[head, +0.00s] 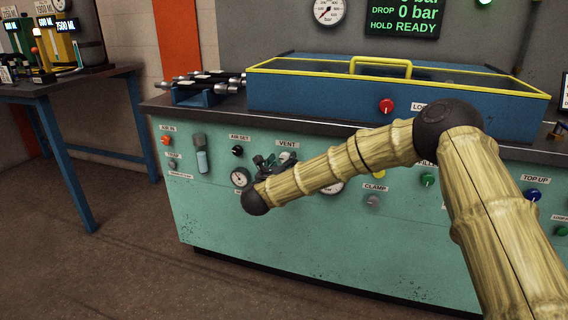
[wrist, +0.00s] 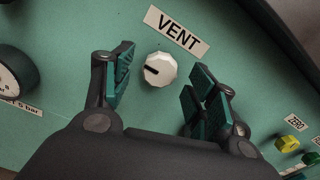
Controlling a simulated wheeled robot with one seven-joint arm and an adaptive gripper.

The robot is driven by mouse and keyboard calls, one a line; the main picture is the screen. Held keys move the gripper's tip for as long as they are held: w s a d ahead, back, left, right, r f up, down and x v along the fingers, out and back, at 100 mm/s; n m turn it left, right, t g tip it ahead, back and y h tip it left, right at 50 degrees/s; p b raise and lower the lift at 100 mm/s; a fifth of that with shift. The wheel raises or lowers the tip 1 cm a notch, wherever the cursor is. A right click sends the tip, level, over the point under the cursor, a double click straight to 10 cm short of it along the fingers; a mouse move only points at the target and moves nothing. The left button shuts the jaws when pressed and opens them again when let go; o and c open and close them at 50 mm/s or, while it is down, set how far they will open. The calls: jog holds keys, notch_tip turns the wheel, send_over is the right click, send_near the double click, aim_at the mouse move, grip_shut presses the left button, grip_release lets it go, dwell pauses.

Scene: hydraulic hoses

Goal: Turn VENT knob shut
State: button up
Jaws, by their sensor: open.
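The VENT knob (wrist: 160,69) is a white fluted dial with a black pointer line, on the green panel (wrist: 60,40) just under the VENT label (wrist: 177,31).
A pressure gauge (wrist: 14,78) is left of the knob. A yellow ZERO button (wrist: 288,144) is at lower right. The head view shows the AIR SET knob (head: 237,150), a CLAMP knob (head: 373,201) and a blue yellow-rimmed box (head: 400,101) on the bench top.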

jog(key=shift+w+d, duration=0.25)
jog(key=shift+w, duration=0.45)
jog(key=c, duration=1)
jog(key=shift+c, duration=0.2)
